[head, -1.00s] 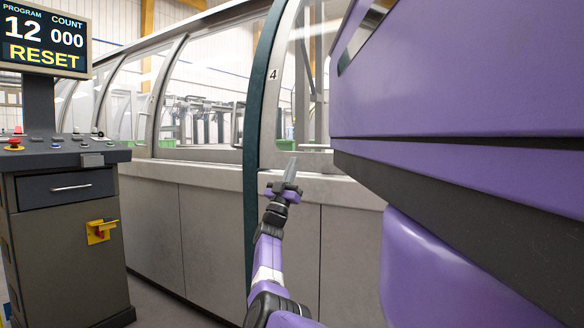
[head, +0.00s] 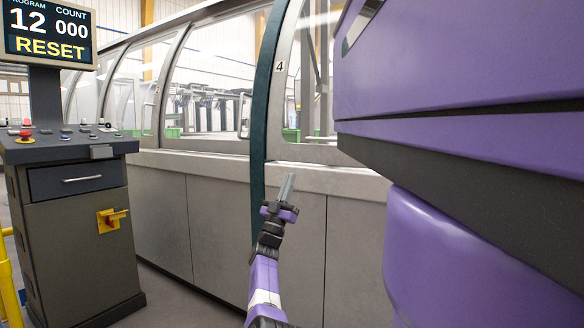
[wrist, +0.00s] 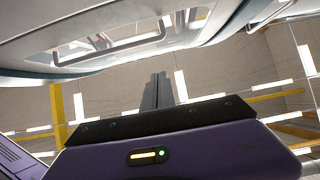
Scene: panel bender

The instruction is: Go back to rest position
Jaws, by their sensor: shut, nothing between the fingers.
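My gripper (head: 286,187) is shut and empty. In the wrist view the closed fingers (wrist: 158,92) point up toward the hall ceiling, with the curved window edge of the machine (wrist: 110,50) across the top. I cannot tell the exact gap between the gripper and the housing.
A control console (head: 75,180) with a screen (head: 48,32) reading program 12, count 000 and RESET stands at left. A yellow rail (head: 8,275) is at the lower left edge. Floor (head: 175,297) shows between console and housing.

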